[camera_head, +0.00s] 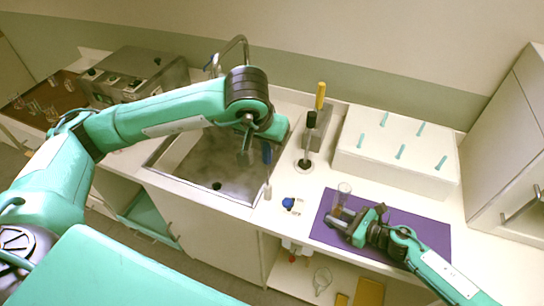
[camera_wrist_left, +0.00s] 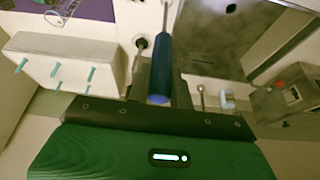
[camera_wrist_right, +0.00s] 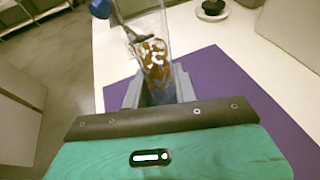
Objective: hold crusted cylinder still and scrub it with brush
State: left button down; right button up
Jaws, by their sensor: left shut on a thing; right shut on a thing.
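My left gripper (camera_head: 265,140) is shut on the blue handle of the brush (camera_head: 267,154), above the right side of the sink. The handle also shows between the fingers in the left wrist view (camera_wrist_left: 160,72). The brush's thin shaft points down to a pale tip near the sink's front right corner, apart from the cylinder. My right gripper (camera_head: 350,219) is shut on the crusted cylinder (camera_head: 343,193) over the purple mat. In the right wrist view the clear cylinder (camera_wrist_right: 154,55) has brown and white crust inside. Its lower end is hidden by the fingers.
A white rack (camera_head: 395,155) with several teal pegs stands behind the purple mat (camera_head: 425,238). A small blue-and-white item (camera_head: 288,203) lies on the counter left of the mat.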

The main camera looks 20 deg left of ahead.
pick_arm(q)
jog(key=w+d+r+m+h, duration=0.1)
jog(key=d+r+m, duration=0.1)
jog(key=d+r, duration=0.6)
jog(key=w+d+r+m+h, duration=0.1)
jog(key=w+d+r+m, duration=0.1)
jog(key=d+r, duration=0.6)
jog(key=d+m, duration=0.1)
jog(key=d, duration=0.3)
jog(key=shift+w+r+m+g, duration=0.3)
jog(key=shift+r, duration=0.05)
jog(key=shift+f, duration=4.05)
